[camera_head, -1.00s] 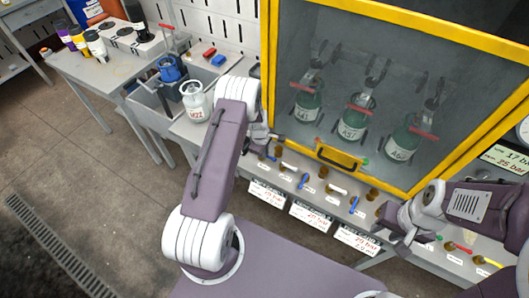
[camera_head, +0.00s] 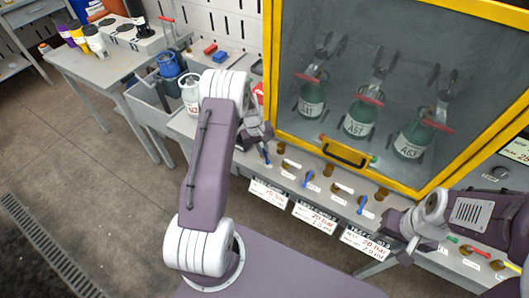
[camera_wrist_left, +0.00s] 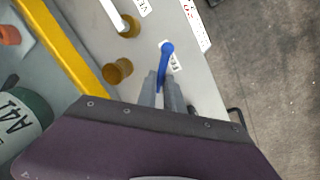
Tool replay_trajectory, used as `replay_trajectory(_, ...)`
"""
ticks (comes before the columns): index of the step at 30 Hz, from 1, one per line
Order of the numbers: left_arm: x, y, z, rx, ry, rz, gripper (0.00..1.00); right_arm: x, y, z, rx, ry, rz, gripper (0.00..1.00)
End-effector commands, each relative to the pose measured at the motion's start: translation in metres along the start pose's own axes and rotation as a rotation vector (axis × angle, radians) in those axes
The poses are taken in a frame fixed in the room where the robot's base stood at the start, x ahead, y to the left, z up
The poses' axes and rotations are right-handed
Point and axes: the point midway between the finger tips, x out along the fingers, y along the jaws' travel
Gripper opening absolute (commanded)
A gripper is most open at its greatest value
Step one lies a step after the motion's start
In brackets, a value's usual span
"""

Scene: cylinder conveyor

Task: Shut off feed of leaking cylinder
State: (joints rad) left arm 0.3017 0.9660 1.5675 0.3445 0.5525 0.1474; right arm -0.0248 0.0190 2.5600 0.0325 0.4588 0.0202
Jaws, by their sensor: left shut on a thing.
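Three green cylinders, A41 (camera_head: 312,101), A67 (camera_head: 357,124) and A63 (camera_head: 410,142), stand behind the yellow-framed glass door (camera_head: 345,153). A41 also shows at the left edge of the left wrist view (camera_wrist_left: 18,122). A row of blue and white valve levers sits on the panel below the door. My left gripper (camera_head: 262,138) is at the leftmost blue lever (camera_head: 266,156). In the left wrist view its fingers (camera_wrist_left: 160,92) are shut on this blue lever (camera_wrist_left: 167,52). My right gripper (camera_head: 398,222) hangs over the panel's right part, its fingers unclear.
More levers are a white one (camera_head: 291,165), a blue one (camera_head: 307,179) and another blue one (camera_head: 361,204). Pressure cards (camera_head: 317,218) hang on the panel's front edge. A white canister (camera_head: 190,95) stands left of my left arm. The floor (camera_head: 95,180) at left is open.

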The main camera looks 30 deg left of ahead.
Motion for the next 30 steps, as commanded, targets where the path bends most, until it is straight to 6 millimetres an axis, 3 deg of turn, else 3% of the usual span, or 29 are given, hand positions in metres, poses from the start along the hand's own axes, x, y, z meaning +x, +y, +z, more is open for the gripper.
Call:
replay_trajectory(18,-0.003,-0.007,-0.009,0.550,-0.100,0.000,0.00,0.020,0.000,0.002,0.000,0.000,0.000,0.36)
replay_trajectory(30,-0.004,-0.008,-0.012,0.763,-0.141,0.000,0.00,0.022,0.000,0.002,0.000,0.000,0.000,0.36)
